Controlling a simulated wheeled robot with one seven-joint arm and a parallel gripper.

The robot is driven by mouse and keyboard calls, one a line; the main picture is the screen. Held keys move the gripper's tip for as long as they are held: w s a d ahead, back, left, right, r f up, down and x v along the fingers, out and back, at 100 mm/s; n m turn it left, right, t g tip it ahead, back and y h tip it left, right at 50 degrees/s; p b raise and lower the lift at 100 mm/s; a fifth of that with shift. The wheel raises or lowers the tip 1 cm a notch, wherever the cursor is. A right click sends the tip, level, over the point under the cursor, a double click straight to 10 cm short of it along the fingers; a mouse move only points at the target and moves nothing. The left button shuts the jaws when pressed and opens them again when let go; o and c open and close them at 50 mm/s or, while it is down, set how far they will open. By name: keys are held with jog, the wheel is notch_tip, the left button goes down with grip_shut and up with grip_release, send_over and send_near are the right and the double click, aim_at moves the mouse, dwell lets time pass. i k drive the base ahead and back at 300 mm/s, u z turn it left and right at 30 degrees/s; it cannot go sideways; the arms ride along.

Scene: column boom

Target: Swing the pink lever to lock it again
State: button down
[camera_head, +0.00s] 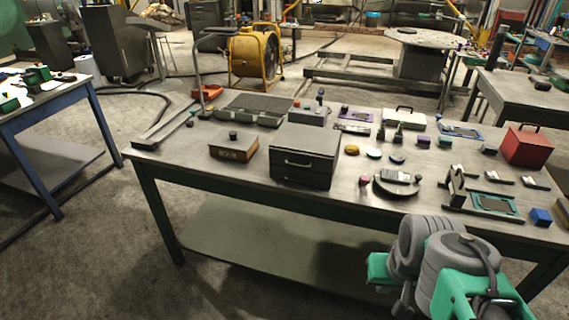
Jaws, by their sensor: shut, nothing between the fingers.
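A small pink knob (364,181), the only pink part I make out, stands near the front edge of the workbench, right of the dark drawer box. It sits at the left side of a round dark fixture (397,187) with a pale plate on top. A small dark knob (418,179) stands at the fixture's right side. Whether the pink part joins the fixture, and its lever's exact angle, are too small to tell. My grey and green arm shows at the lower right, in front of the bench and apart from the fixture. My gripper's fingers cannot be made out.
The dark drawer box (305,153) stands left of the fixture. A dark upright bracket (457,186), a teal-framed tray (496,205) and a blue cube (540,217) lie to the right. Several small coloured pieces lie behind. A red case (527,146) stands at the far right.

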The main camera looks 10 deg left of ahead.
aim_at(364, 179)
jog(key=u, duration=1)
jog(key=i, duration=0.85)
jog(key=u, duration=0.8)
